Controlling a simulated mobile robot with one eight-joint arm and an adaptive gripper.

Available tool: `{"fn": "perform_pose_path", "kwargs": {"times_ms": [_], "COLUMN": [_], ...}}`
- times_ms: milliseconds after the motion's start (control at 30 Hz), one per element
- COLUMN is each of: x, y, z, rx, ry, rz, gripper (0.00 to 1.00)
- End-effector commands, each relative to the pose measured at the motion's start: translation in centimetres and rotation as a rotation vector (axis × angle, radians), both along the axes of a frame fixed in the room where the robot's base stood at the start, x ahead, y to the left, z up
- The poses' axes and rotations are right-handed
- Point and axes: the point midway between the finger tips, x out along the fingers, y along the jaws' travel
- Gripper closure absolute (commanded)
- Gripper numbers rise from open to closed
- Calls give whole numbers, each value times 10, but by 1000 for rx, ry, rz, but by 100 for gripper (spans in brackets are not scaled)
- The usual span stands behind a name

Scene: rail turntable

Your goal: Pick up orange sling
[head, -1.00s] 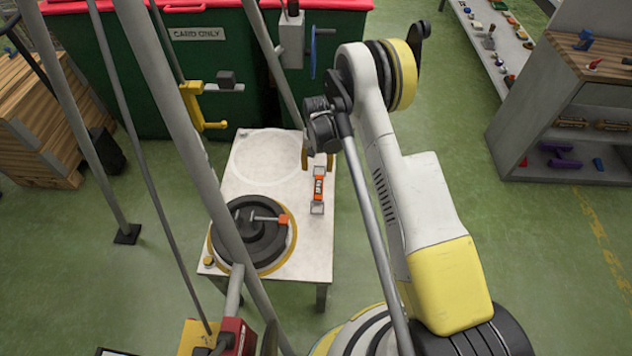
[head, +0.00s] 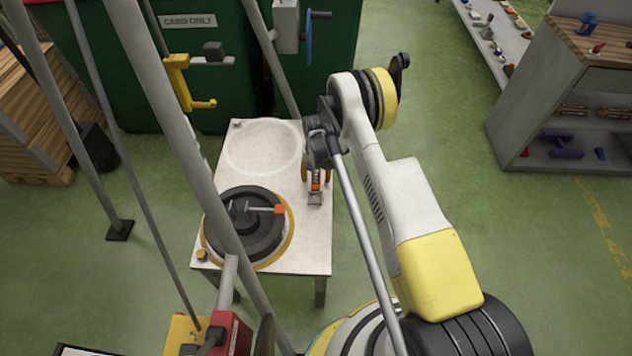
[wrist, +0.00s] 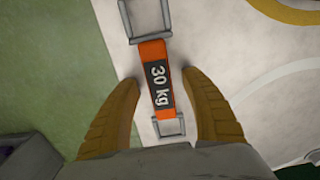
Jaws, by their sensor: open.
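The orange sling (head: 316,187) lies on the white table (head: 305,255), near its right edge, partly hidden by my wrist in the head view. In the wrist view the sling (wrist: 152,50) is an orange band with a dark "30 kg" label and a grey metal loop at each end. My gripper (wrist: 163,98) is open, with one tan finger on each side of the sling's lower part and gaps between. In the head view my gripper (head: 306,178) is over the sling, its fingers mostly hidden.
A black turntable (head: 245,228) with an orange-tipped handle stands left of the sling. Grey poles (head: 185,140) cross the view left of the arm. A green card bin (head: 220,100) stands at the back, and shelves (head: 560,110) stand right.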

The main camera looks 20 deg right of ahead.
Motion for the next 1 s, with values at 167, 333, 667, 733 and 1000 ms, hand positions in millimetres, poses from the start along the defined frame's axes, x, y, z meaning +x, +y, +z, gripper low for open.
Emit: {"fn": "perform_pose_path", "kwargs": {"times_ms": [167,333,667,733,1000], "x": [0,0,0,0,0], "y": [0,0,0,0,0], "z": [0,1,0,0,19], "rx": [0,0,0,0,0], "ry": [0,0,0,0,0], "rz": [0,0,0,0,0], "gripper": [46,90,100,100,100]}}
